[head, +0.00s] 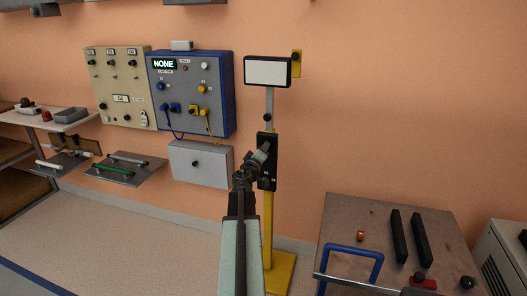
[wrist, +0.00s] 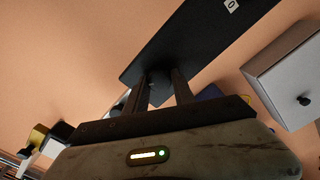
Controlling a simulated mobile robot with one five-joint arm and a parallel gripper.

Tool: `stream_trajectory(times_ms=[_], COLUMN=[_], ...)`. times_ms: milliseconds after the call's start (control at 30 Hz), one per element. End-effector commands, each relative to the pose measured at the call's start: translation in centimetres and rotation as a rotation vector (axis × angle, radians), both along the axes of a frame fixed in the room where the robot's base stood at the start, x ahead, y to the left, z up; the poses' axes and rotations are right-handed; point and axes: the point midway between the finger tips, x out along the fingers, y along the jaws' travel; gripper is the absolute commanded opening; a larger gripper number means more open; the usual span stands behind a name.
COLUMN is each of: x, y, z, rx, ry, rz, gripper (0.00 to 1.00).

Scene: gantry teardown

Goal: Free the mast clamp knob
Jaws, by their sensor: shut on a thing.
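The yellow and grey mast (head: 268,215) stands upright near the wall, with a black clamp block (head: 267,142) partway up it. My gripper (head: 262,152) is at the front of this block and covers part of it. In the wrist view the block is a black plate (wrist: 195,42), and my two fingers (wrist: 162,84) reach its lower edge. They are shut on a small dark knob (wrist: 158,80) on the plate; the fingers hide most of it.
A white panel (head: 267,72) tops the mast. A blue control box (head: 190,95) and a grey box (head: 200,163) are on the wall to the left. A table (head: 390,232) with black bars stands at the right. Floor (head: 120,230) is clear at the left.

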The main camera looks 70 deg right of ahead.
Motion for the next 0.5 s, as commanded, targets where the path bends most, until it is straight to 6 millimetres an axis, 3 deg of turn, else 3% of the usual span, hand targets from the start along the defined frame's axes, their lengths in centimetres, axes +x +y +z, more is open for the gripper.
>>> stream_trajectory(times_ms=[500], x=[0.04], y=[0.1], z=[-0.22], rx=[-0.023], ry=[0.425], rz=[0.0], gripper=[0.0])
